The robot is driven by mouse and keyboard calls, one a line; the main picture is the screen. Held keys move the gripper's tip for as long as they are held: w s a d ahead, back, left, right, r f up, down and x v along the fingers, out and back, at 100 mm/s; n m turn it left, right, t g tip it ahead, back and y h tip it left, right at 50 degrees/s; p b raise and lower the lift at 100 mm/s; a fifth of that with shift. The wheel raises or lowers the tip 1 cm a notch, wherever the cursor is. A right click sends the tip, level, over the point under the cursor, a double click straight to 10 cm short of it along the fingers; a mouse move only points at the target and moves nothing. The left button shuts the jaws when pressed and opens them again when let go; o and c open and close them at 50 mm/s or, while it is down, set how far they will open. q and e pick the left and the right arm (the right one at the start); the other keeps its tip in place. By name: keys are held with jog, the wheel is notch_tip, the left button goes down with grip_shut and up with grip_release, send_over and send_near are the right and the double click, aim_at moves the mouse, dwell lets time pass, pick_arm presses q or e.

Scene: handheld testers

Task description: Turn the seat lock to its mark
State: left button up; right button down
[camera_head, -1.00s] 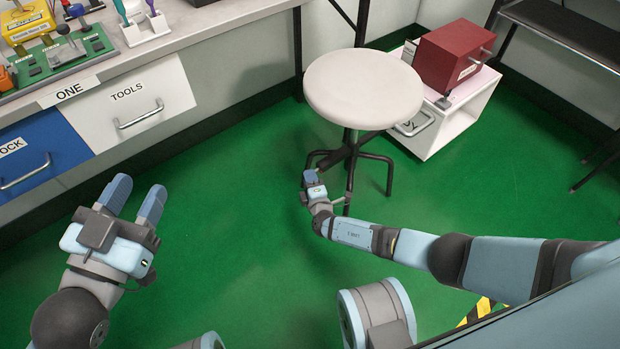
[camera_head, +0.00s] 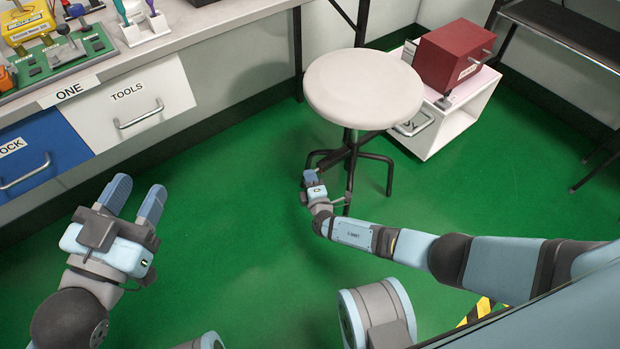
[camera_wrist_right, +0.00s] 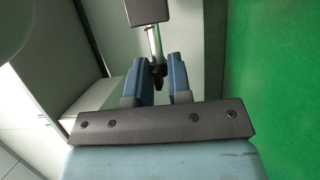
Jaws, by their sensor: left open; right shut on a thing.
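The round stool (camera_head: 362,90) has a pale seat on a dark column and dark legs. My right gripper (camera_head: 312,176) is low beside the column, under the near-left side of the seat. In the right wrist view its blue fingers (camera_wrist_right: 163,78) are shut on a small dark piece, which I take to be the seat lock (camera_wrist_right: 158,74); a metal rod runs up from there to a dark block (camera_wrist_right: 147,11). The fingers hide much of the lock, and I cannot make out its mark. My left gripper (camera_head: 136,196) is open and empty above the floor at left.
A workbench with a white drawer (camera_head: 135,105) and a blue drawer (camera_head: 40,155) runs along the left. A white cabinet (camera_head: 455,125) carrying a red box (camera_head: 455,57) stands behind the stool at right. The green floor (camera_head: 240,220) between is clear.

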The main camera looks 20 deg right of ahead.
dwell(0.8)
jog(key=c, duration=1.1)
grip_release()
